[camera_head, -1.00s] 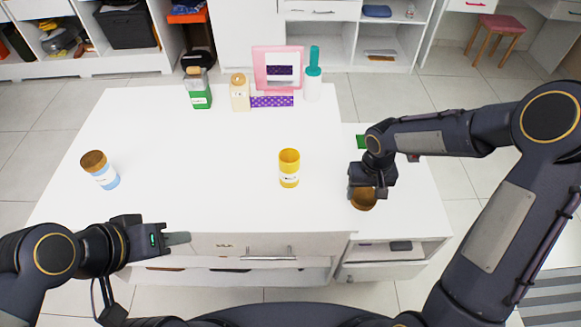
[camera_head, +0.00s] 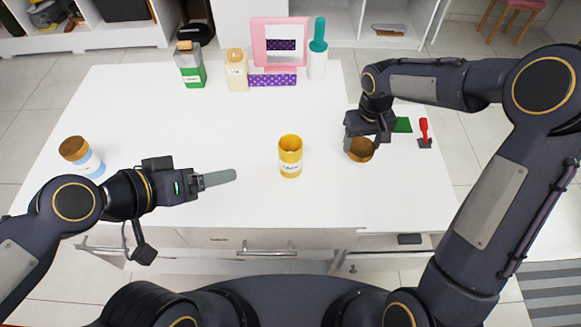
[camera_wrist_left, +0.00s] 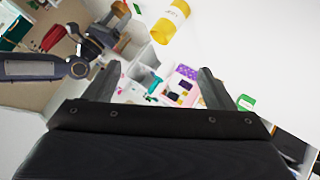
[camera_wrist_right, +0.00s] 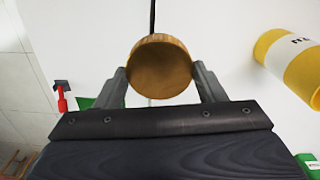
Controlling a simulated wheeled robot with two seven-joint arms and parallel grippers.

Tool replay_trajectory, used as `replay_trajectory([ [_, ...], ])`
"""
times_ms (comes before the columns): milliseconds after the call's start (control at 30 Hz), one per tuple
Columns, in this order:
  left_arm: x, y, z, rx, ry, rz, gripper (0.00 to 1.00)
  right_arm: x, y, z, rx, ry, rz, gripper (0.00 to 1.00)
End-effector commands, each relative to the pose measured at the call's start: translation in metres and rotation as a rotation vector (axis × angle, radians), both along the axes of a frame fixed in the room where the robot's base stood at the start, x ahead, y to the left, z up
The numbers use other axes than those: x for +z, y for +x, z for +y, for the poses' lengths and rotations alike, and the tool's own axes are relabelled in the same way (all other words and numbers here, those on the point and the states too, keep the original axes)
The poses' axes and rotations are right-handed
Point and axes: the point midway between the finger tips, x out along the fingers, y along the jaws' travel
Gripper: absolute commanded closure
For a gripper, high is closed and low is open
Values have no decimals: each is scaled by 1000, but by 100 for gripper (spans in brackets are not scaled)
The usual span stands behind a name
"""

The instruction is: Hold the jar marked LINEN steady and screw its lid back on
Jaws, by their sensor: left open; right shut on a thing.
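The yellow jar (camera_head: 290,158) stands upright and open-topped on the white table. Its white label is too small to read surely in the head view; the jar also shows in the left wrist view (camera_wrist_left: 169,22) and the right wrist view (camera_wrist_right: 290,60). My left gripper (camera_head: 218,179) is open and empty, left of the jar and apart from it, its fingers pointing towards it. My right gripper (camera_head: 364,140) is shut on the round brown wooden lid (camera_head: 361,151), to the right of the jar. The lid shows between the fingertips in the right wrist view (camera_wrist_right: 160,68).
A blue-and-white jar with a brown lid (camera_head: 82,157) stands at the left. A green bottle (camera_head: 190,65), a beige jar (camera_head: 237,70), a pink frame (camera_head: 279,42) and a teal-topped bottle (camera_head: 317,50) line the back. A red-handled item (camera_head: 424,131) lies at right. Table around the yellow jar is clear.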

Motion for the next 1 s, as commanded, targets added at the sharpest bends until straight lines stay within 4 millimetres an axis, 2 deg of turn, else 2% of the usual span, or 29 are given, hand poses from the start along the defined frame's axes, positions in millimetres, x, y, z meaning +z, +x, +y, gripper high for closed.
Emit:
replay_trajectory([
  [33,-24,10,-19,-52,-32,-52,23,-9,13,13,50,1,-12,58],
  [200,-53,44,-63,-99,-75,-218,23,16,33,55,233,-1,-11,58],
  [300,-78,59,-83,-92,-36,-296,23,35,35,86,357,-1,-11,58],
  [400,-105,71,-97,-71,46,-367,23,56,29,117,489,-1,-11,58],
  [533,-133,80,-106,-38,179,-448,23,82,13,152,648,-2,-9,58],
  [700,-150,84,-107,-3,314,-518,23,106,-7,178,789,-2,-4,58],
  [1000,-150,86,-106,15,362,-540,23,117,-14,186,838,-2,1,58],
])
